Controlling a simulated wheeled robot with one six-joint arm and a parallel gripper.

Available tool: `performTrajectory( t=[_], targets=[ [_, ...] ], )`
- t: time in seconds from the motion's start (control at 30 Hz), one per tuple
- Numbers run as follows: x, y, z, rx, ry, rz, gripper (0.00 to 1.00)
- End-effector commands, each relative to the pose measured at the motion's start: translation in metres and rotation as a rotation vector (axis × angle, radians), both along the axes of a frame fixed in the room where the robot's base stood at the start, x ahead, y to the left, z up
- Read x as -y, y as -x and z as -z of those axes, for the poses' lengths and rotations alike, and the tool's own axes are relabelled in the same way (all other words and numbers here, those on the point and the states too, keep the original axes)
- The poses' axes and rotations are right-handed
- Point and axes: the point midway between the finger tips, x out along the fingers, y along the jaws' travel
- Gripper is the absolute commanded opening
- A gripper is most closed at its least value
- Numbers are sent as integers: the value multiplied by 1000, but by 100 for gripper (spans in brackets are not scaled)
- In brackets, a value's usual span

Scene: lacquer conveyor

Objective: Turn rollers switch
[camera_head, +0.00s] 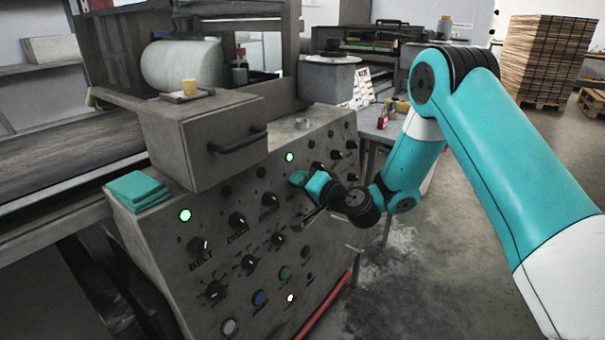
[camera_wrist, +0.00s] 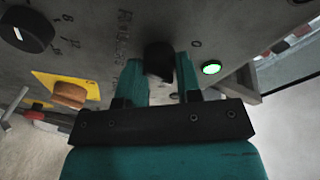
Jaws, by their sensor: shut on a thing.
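The sloped grey control panel (camera_head: 185,270) carries several black knobs, with a gripped one hidden behind my gripper in the head view. In the wrist view a black switch knob (camera_wrist: 158,60) sits between the two teal fingers of my gripper (camera_wrist: 160,76), which is shut on it. The lettering beside this knob is too blurred to read for certain. In the head view my gripper (camera_head: 306,181) is against the upper part of the panel. A lit green lamp (camera_head: 289,157) is close to it; a lit green lamp also shows right of the knob in the wrist view (camera_wrist: 211,68).
Another black knob (camera_wrist: 27,29) and an orange-brown knob on a yellow plate (camera_wrist: 70,94) are left of my gripper. A grey box with a handle (camera_head: 205,138) juts out above the panel. Teal cloths (camera_head: 137,190) lie at left. Open floor (camera_head: 430,275) is at right.

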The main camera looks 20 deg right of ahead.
Motion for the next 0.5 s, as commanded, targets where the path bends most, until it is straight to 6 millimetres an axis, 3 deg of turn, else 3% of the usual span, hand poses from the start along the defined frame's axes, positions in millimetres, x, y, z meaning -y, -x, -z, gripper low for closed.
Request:
performTrajectory(
  t=[0.5],
  targets=[
    [2,-1,0,-91,-125,32,8]
  ],
)
